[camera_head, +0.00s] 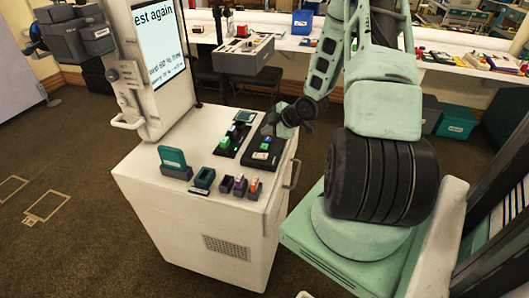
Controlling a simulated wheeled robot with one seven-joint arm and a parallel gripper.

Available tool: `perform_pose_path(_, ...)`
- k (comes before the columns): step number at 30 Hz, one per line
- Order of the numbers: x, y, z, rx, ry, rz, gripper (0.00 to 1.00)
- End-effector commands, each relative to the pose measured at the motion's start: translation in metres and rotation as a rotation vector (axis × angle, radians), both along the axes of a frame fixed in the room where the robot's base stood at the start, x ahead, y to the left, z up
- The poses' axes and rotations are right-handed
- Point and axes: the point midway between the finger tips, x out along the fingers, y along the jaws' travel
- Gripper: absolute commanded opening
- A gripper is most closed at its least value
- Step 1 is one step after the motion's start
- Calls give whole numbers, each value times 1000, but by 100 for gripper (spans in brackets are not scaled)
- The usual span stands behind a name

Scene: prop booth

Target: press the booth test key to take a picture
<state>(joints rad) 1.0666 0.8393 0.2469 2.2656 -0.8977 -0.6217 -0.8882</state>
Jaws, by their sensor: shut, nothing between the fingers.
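The booth is a white cabinet (150,180) with a lit screen (160,45) on an upright panel, showing text that includes "est again". A black key box (262,160) with a small green key (265,146) sits near the right edge of the cabinet top. A second black unit (228,151) with green parts lies just left of it. My gripper (268,128) is shut and empty, small in view, with its tip just above and behind the key box. I cannot tell whether it touches the box. Which key is the test key cannot be read.
A teal card holder (174,163), a small dark teal box (203,179) and several small dark holders (240,185) stand along the cabinet's front edge. A handle (293,173) sticks out on its right side. A grey tray unit (243,56) stands behind.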

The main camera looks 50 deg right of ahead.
Motion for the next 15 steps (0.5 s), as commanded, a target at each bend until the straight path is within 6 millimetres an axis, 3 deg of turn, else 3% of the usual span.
perform_pose_path(1,0,0,-14,1,0,-1,0)
perform_pose_path(6,0,0,-29,0,0,0,0)
perform_pose_path(15,0,0,-32,0,0,0,0)
